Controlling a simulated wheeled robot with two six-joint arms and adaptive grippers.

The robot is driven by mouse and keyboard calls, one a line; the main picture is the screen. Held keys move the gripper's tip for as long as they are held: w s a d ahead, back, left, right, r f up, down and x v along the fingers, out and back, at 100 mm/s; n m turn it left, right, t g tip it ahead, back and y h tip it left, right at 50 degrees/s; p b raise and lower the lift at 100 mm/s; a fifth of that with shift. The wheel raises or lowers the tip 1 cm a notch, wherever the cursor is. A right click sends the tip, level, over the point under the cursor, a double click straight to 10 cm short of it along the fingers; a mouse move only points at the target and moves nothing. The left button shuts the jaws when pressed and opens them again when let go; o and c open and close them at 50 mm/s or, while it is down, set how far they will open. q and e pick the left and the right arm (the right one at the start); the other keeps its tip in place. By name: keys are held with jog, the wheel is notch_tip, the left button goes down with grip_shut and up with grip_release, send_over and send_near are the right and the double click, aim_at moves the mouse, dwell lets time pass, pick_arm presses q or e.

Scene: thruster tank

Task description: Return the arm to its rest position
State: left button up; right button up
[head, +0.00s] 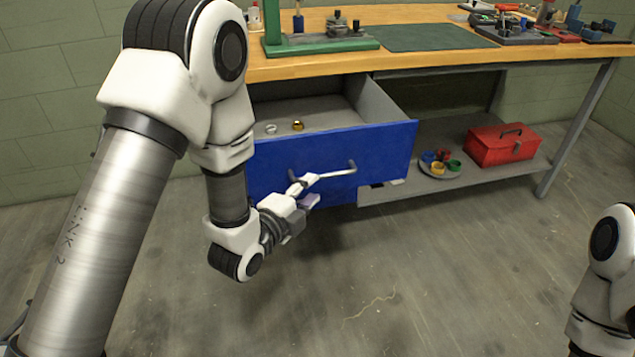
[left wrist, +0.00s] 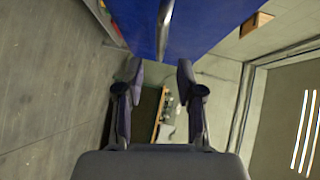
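My left arm comes in from the left in the head view. Its gripper (head: 306,190) is at the front of a blue drawer (head: 385,150), by the left end of the metal handle (head: 335,174). The drawer stands pulled out, its inside visible. In the left wrist view, the two fingers of my left gripper (left wrist: 159,75) are apart with nothing held between them. The handle (left wrist: 164,25) lies just ahead of the fingertips, against the blue front (left wrist: 195,25). Part of my right arm shows at the right edge of the head view; its gripper is out of view.
A silver ring (head: 270,129) and a gold ring (head: 297,125) lie in the drawer. The wooden workbench (head: 420,62) above holds tools and a green mat (head: 430,37). A red toolbox (head: 502,145) and a round tray (head: 436,173) sit on the lower shelf. The front floor is clear.

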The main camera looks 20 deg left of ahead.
dwell(0.3)
pick_arm(q)
jog(key=s+a+f+n+g+y, duration=0.1)
jog(key=s+f+n+g, duration=0.15)
jog(key=s+f, duration=0.4)
jog(key=s+a+f+n+g, duration=0.1)
jog(key=s+f+g, duration=0.2)
jog(key=f, duration=0.6)
jog(key=s+a+f+n+g+y, duration=0.1)
jog(key=s+f+n+g, duration=0.15)
jog(key=s+f, duration=0.4)
jog(key=s+a+f+n+g, duration=0.1)
jog(key=s+f+n+g, duration=0.35)
jog(key=s+f, duration=0.3)
jog(key=s+n+g+y, duration=0.1)
jog(key=s+n+g, duration=0.3)
jog(key=s+n, duration=0.35)
notch_tip(320, 180, up, 21)
jog(key=n+p, duration=0.1)
jog(key=p, duration=2)
jog(key=shift+w+a+f, duration=0.15)
jog(key=shift+w+a, duration=0.1)
jog(key=shift+a, duration=0.05)
jog(key=shift+t, duration=0.25)
